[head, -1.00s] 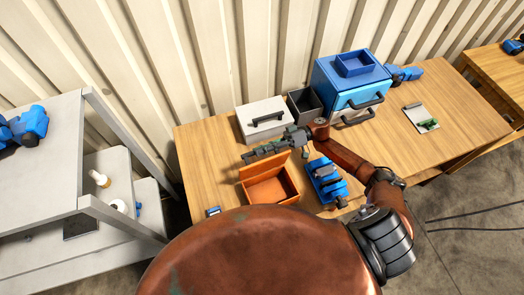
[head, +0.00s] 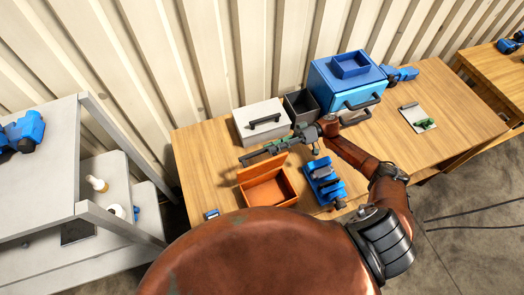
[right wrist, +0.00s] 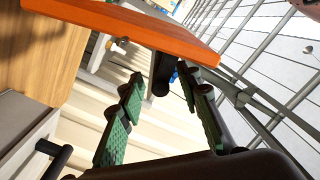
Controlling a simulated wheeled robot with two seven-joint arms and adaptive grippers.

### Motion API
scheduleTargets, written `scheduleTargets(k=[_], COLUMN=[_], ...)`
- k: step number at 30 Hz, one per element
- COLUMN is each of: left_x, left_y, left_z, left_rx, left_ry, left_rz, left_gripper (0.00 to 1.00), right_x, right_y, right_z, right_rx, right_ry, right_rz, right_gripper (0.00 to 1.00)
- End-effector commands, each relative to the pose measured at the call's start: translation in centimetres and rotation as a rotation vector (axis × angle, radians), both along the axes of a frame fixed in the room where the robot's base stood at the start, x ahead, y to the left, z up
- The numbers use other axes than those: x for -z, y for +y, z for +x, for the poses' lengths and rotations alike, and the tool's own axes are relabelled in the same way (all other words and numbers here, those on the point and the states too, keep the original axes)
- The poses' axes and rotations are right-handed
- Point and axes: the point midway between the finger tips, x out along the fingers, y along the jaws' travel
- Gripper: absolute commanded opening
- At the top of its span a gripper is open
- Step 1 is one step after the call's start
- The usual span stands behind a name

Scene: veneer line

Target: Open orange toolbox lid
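The orange toolbox (head: 268,190) sits at the table's front edge with its inside showing. Its lid (head: 255,170) stands raised at the back of the box. My right gripper (head: 246,158) is just behind and above the lid, its fingers pointing left. In the right wrist view the orange lid (right wrist: 140,25) crosses the top of the picture, beyond the spread green-padded fingers; nothing shows held between them. I cannot tell whether a finger touches the lid. My left gripper is not in view.
A blue tool (head: 325,182) lies right of the toolbox. Behind it are a white box (head: 250,128), a dark open bin (head: 301,105) and a blue cabinet (head: 338,85). A grey shelf (head: 50,180) stands left. The table's left strip and right part have free room.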

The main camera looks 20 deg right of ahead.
Motion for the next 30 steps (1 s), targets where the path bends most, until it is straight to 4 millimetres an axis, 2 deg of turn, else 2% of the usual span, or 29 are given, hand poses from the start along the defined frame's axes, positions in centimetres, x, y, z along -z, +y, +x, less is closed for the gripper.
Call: scheduleTargets(k=[3, 6, 11, 30], left_x=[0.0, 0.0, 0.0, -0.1], left_y=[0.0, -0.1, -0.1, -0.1], left_z=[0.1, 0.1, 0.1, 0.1], left_rx=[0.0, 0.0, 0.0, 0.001], left_ry=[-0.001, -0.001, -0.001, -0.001], left_rz=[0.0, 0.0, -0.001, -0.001], left_gripper=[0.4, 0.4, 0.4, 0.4], right_x=[0.0, 0.0, 0.0, -0.1], right_y=[-2.5, -4.1, -5.7, -6.1], right_z=[0.1, 0.1, 0.1, 0.0], right_rx=[0.001, 0.001, 0.0, -0.001], right_ry=[0.001, 0.001, 0.0, 0.0], right_rz=[-0.003, -0.003, 0.0, 0.001], right_gripper=[0.32, 0.32, 0.32, 0.32])
